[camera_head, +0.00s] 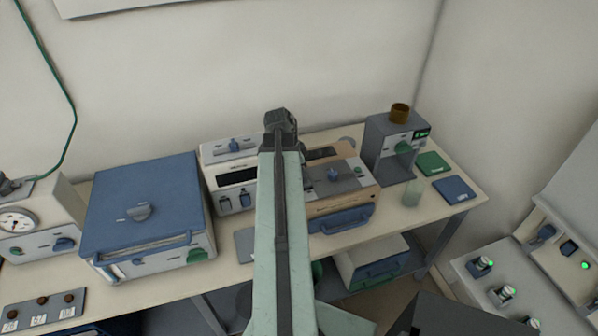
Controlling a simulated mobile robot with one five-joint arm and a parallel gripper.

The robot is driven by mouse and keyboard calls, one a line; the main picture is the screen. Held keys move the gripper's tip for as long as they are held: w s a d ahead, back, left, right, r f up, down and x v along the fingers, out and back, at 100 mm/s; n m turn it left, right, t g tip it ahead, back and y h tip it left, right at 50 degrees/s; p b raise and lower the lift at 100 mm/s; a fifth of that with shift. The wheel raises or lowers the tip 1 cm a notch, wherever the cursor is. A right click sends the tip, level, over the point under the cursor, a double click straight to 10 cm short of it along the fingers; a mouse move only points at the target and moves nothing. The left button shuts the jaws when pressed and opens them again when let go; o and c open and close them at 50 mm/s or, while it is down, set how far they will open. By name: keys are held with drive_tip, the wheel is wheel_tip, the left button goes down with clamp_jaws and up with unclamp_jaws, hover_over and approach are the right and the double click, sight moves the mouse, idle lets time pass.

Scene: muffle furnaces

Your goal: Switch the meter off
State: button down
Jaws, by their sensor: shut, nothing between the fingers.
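A white instrument (217,185) with a dark display, which looks like the meter, stands on the bench left of my arm. My arm reaches away across the bench and hides the instrument's right side. My gripper (280,122) is at the far end of the arm, near the wall behind the instrument. It is shut and empty. Its fingertips are hard to make out, and no contact with the instrument is visible.
A large blue-topped furnace (145,200) stands left, beside a box with a round gauge (17,221). Right of my arm are a tan-topped unit (335,190) and a grey device (390,150) with a green display. A panel with green lights (500,285) is at lower right.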

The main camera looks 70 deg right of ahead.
drive_tip(key=shift+s+a, duration=0.2)
drive_tip(key=shift+s, duration=0.3)
drive_tip(key=shift+w, duration=0.15)
drive_tip(key=p+v, duration=0.1)
drive_tip(key=p, duration=0.1)
drive_tip(key=p+v, duration=0.1)
drive_tip(key=v, duration=0.1)
drive_tip(key=d+p+v, duration=0.1)
drive_tip(key=p+v, duration=0.1)
drive_tip(key=shift+s+r+p, duration=0.3)
drive_tip(key=shift+s+r, duration=0.05)
drive_tip(key=shift+r, duration=0.05)
drive_tip(key=w+d+p+v, duration=0.1)
drive_tip(key=p+v, duration=0.7)
drive_tip(key=shift+a, duration=0.2)
drive_tip(key=shift+r, duration=0.1)
